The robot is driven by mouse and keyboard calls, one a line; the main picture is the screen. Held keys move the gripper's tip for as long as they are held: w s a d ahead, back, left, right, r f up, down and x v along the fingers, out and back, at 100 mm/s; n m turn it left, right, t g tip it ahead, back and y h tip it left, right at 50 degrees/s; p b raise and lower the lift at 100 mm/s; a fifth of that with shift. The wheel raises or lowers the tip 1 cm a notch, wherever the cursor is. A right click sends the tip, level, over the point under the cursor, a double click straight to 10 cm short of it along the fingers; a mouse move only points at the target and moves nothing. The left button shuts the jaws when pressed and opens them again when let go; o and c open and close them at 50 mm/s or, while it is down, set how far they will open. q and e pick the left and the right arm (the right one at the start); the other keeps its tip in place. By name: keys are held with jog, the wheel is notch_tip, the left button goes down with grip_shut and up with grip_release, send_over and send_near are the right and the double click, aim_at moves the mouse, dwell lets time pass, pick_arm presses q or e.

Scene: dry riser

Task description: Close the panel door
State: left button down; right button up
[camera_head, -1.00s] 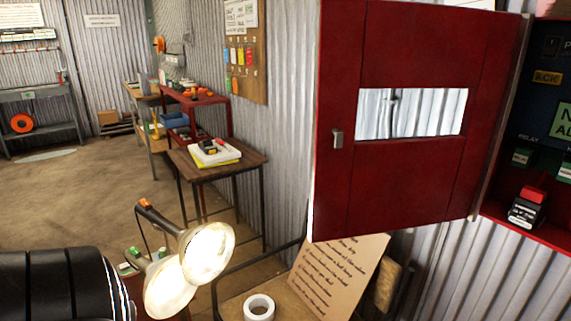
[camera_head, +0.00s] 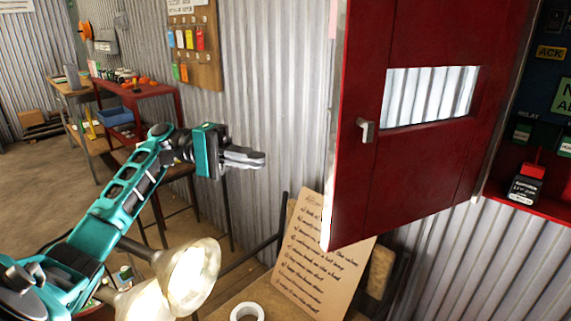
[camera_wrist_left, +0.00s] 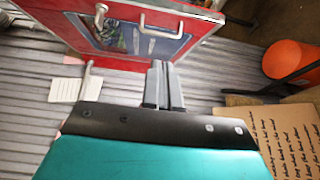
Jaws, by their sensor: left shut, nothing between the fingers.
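The red panel door (camera_head: 432,165) stands open on the right of the head view, swung out from the cabinet (camera_head: 520,215). It has a clear window strip (camera_head: 428,96) and a small metal handle (camera_head: 366,130) near its free left edge. My left gripper (camera_head: 262,159) is shut and empty, left of the door's free edge and apart from it in the head view. In the left wrist view the shut fingers (camera_wrist_left: 164,86) show in front of the red door (camera_wrist_left: 120,50); whether they touch cannot be told. My right gripper is not in view.
A cardboard sign (camera_head: 315,262) leans below the door. A twin work lamp (camera_head: 188,275) stands in front, with a roll of white tape (camera_head: 246,312) beside it. A red shelf (camera_head: 150,95) and benches line the left wall. An orange bucket-like object (camera_wrist_left: 290,62) shows in the wrist view.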

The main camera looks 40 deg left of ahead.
pick_arm(q)
jog(key=d+r+p, duration=0.2)
jog(key=d, duration=1)
jog(key=shift+s+d+m, duration=0.15)
jog(key=shift+m, duration=0.15)
